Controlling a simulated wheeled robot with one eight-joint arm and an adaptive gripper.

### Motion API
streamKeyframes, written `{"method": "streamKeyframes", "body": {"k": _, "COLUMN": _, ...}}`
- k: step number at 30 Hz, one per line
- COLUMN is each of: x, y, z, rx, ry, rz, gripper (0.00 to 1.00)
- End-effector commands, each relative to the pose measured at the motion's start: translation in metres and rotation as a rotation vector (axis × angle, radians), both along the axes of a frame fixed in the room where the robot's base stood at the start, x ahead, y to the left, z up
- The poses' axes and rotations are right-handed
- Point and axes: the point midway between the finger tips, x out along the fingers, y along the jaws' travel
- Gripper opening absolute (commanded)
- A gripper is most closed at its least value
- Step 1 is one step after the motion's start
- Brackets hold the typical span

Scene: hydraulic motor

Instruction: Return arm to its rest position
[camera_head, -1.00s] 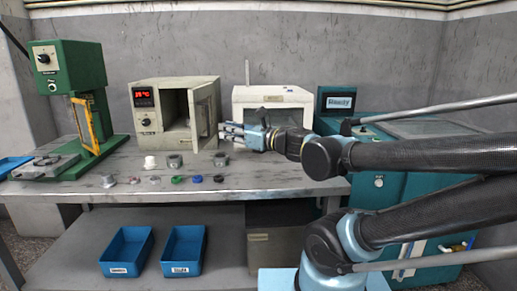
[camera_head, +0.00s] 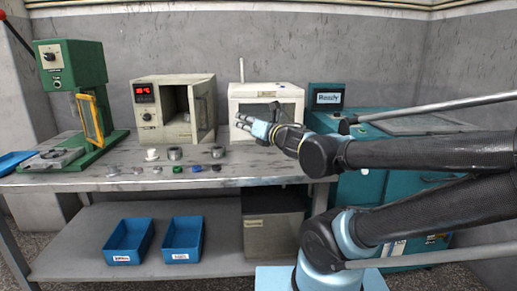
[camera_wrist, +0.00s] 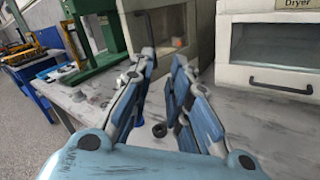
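My gripper (camera_head: 243,122) is raised above the bench, in front of the white dryer (camera_head: 268,108) and to the right of the beige oven (camera_head: 158,113). In the wrist view my gripper (camera_wrist: 161,62) has its two fingers spread with a clear gap and nothing between them. The oven's door (camera_head: 204,110) stands open, and the gripper appears apart from it. My arm extends from the right side of the head view.
The grey bench (camera_head: 265,170) holds several small parts, including a white part (camera_head: 152,154), a metal ring (camera_head: 175,153) and a blue one (camera_head: 196,168). A green press (camera_head: 72,65) stands left. Two blue bins (camera_head: 183,238) sit on the lower shelf.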

Motion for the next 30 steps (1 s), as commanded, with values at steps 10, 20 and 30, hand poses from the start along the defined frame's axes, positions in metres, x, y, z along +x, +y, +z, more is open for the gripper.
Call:
{"method": "streamKeyframes", "body": {"k": 10, "x": 0.052, "y": -0.13, "z": -0.03, "rx": 0.524, "ry": 0.392, "rz": -0.478, "gripper": 0.17}}
{"method": "streamKeyframes", "body": {"k": 20, "x": 0.01, "y": -0.257, "z": -0.148, "rx": 1.349, "ry": 0.874, "rz": -1.138, "gripper": 0.17}}
{"method": "streamKeyframes", "body": {"k": 30, "x": -0.11, "y": -0.26, "z": -0.246, "rx": 2.053, "ry": 1.201, "rz": -1.809, "gripper": 0.17}}
